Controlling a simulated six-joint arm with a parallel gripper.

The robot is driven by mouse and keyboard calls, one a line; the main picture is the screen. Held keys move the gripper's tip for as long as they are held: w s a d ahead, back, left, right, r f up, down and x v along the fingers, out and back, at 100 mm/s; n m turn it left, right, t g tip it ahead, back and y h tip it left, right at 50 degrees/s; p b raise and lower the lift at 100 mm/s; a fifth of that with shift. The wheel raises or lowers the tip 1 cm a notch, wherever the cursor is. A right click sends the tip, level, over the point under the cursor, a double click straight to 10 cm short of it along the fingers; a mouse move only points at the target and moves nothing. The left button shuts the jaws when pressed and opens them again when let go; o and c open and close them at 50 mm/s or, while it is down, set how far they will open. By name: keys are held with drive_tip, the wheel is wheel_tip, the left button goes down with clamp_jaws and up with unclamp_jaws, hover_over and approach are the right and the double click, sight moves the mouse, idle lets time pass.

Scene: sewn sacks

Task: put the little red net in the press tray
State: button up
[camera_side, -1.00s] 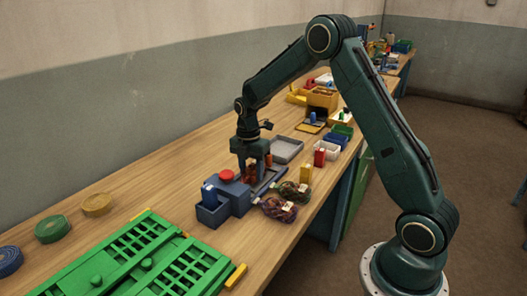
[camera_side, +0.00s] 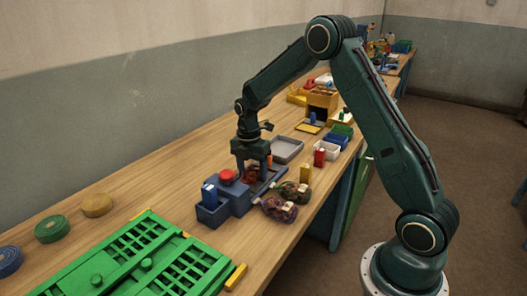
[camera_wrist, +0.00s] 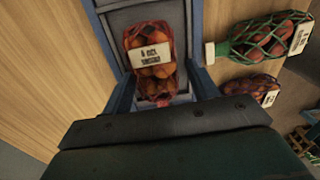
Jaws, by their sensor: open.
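The little red net (camera_wrist: 150,65), with brown-orange contents and a white label, lies on the grey bed of the blue-edged press tray (camera_wrist: 143,15) in the wrist view. In the side view the net (camera_side: 249,172) shows partly under my gripper (camera_side: 254,170), behind the press's red knob (camera_side: 227,176). My gripper (camera_wrist: 164,85) is open, with a finger on each side of the net's near end. Gaps show beside the net in the wrist view. The near end of the tray is hidden by my gripper.
A green net (camera_side: 292,192) and a purple net (camera_side: 278,209) lie right of the tray. A grey tray (camera_side: 287,149) is behind. Bare wood lies left of the press.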

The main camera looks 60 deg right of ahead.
sight(250, 170)
wheel_tip(250, 170, up, 12)
drive_tip(key=w, duration=0.1)
idle(0.5)
drive_tip(key=shift+r, duration=0.15)
idle(0.3)
drive_tip(key=s+a+r+m+t, duration=0.2)
drive_tip(key=s+a+r+m, duration=0.25)
drive_tip(key=s, duration=0.25)
drive_tip(key=s+a+r+m+t, duration=0.1)
drive_tip(key=s+a+r+m, duration=0.35)
drive_tip(key=s+r, duration=0.2)
drive_tip(key=s+a+f+m+t, duration=0.1)
drive_tip(key=s+a+m, duration=0.1)
drive_tip(key=s+m, duration=0.2)
drive_tip(key=s+a+f+m+t, duration=0.1)
drive_tip(key=s+m, duration=0.4)
drive_tip(key=s, duration=0.6)
drive_tip(key=shift+s+a+f+m+t, duration=0.15)
drive_tip(key=shift+s+a+m+t, duration=0.15)
drive_tip(key=shift+t, duration=0.3)
